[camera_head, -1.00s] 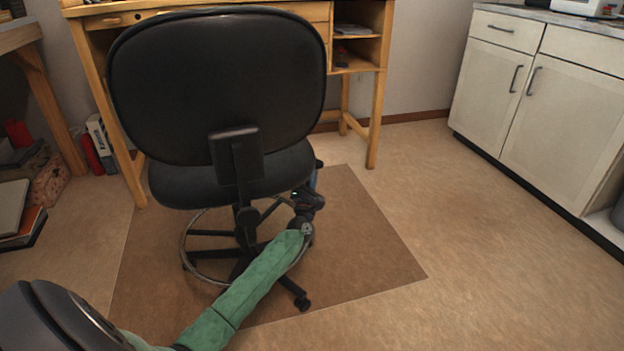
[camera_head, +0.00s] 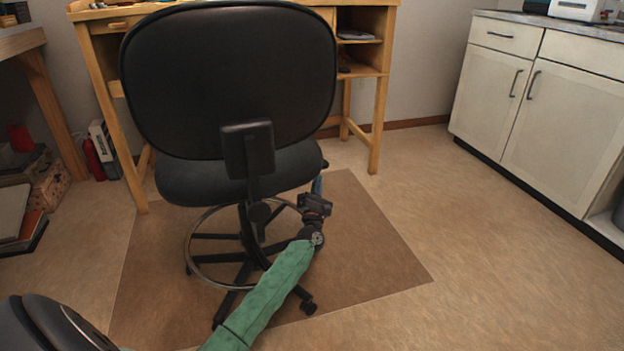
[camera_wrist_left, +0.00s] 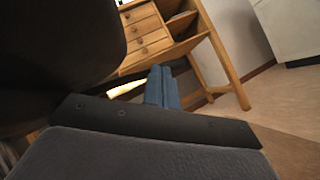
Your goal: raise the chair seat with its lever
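The black office chair (camera_head: 228,85) stands with its back towards me, its seat (camera_head: 235,180) above a base with a foot ring. My left gripper (camera_head: 317,186) is low at the right side of the seat, beyond my green-sleeved forearm. My right gripper is not in view.
A wooden desk (camera_head: 378,120) stands behind the chair and a white cabinet (camera_head: 560,110) at the right. The chair is on a brown floor mat (camera_head: 375,250). Boxes and a red extinguisher (camera_head: 93,160) are at the left. The floor right of the mat is clear.

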